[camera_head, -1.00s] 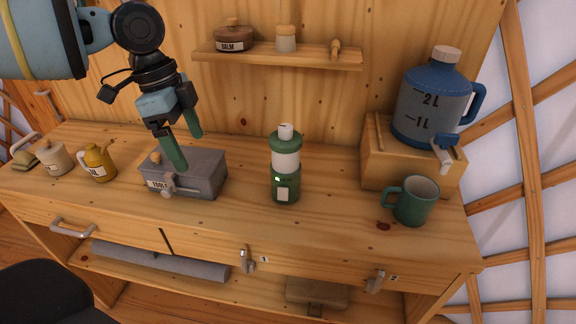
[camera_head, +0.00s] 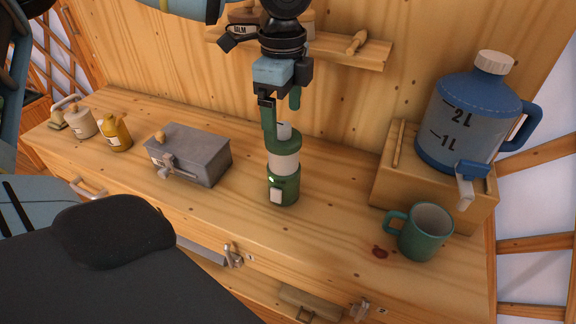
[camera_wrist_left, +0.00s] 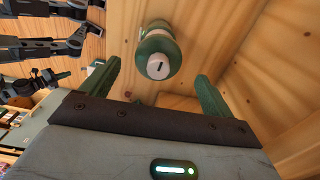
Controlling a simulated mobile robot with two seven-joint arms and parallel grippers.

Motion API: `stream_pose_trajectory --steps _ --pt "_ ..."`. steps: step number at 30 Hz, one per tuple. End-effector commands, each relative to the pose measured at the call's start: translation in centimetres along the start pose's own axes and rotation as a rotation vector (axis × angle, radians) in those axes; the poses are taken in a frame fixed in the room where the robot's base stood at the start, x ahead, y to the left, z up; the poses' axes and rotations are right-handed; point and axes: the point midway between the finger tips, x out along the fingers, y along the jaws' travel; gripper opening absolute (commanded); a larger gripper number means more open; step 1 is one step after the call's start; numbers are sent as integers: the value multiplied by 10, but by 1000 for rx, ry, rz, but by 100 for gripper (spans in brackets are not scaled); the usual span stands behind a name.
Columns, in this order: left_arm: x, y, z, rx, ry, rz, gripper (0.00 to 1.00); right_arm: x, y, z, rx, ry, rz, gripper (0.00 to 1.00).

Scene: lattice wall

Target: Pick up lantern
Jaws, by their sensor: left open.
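The lantern (camera_head: 284,165) stands upright on the wooden bench, with a green base, a pale middle band and a green top with a light cap. My left gripper (camera_head: 282,120) is open, pointing down at the lantern's top. One finger overlaps the cap in the head view. In the left wrist view the lantern (camera_wrist_left: 158,52) shows from above, beyond and between the two green fingers (camera_wrist_left: 155,80). Nothing is held. I cannot tell whether a finger touches the lantern. My right gripper is not in view.
A grey toolbox (camera_head: 190,155) stands left of the lantern, with a yellow oil can (camera_head: 116,134) farther left. A green mug (camera_head: 423,232) and a blue water jug (camera_head: 465,120) on a wooden box (camera_head: 385,178) are at right. A shelf (camera_head: 345,50) hangs behind.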

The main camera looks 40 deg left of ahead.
Motion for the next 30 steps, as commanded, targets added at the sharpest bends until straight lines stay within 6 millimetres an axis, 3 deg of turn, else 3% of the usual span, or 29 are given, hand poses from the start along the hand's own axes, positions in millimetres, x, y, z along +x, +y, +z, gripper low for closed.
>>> stream_pose_trajectory --steps 6,13,22,30 --pt "22 1 1 -1 -2 4 87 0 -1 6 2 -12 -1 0" --pt "29 1 0 -1 0 2 87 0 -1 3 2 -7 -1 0" --pt "69 4 1 0 -1 3 87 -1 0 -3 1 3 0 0" --pt "76 3 1 0 0 0 87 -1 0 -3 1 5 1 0"
